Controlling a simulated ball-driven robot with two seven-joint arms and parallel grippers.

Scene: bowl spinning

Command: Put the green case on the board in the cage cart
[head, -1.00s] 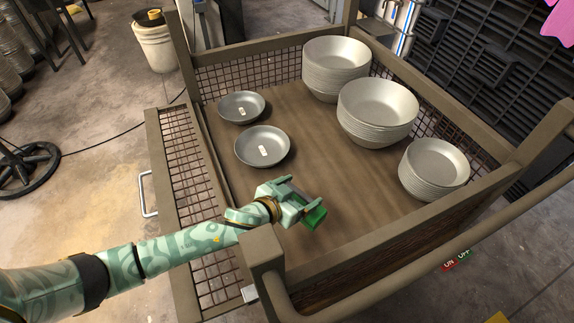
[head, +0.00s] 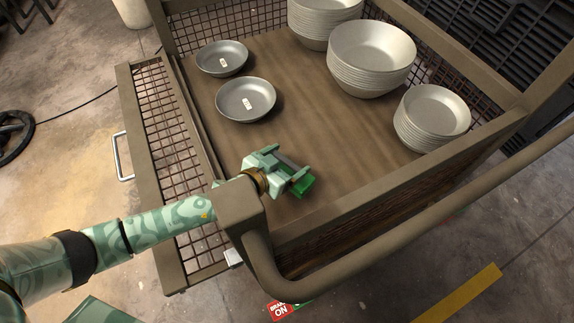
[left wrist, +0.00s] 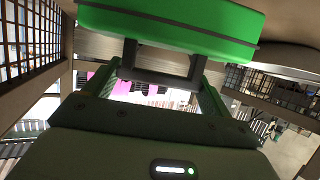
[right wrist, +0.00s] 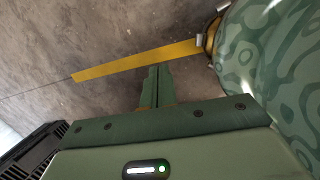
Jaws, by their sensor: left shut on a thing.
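The green case (head: 304,187) is a small bright green box at the end of my left arm, over the near part of the cage cart (head: 400,198). My left gripper (head: 296,179) is shut on it. In the left wrist view the case (left wrist: 185,25) lies across the fingertips, with a dark seam along it. The brown wooden board (head: 310,105) is the cart's floor, bare around the case. I cannot tell whether the case touches it. My right gripper (right wrist: 158,75) shows only in the right wrist view, its fingers together and empty, with concrete floor behind.
Two grey bowls with white tags (head: 222,58) (head: 246,100) sit at the board's left. Stacks of pale bowls (head: 372,55) (head: 432,115) (head: 325,18) stand at the back and right. A mesh panel and corner post (head: 240,212) lie under and beside my left arm.

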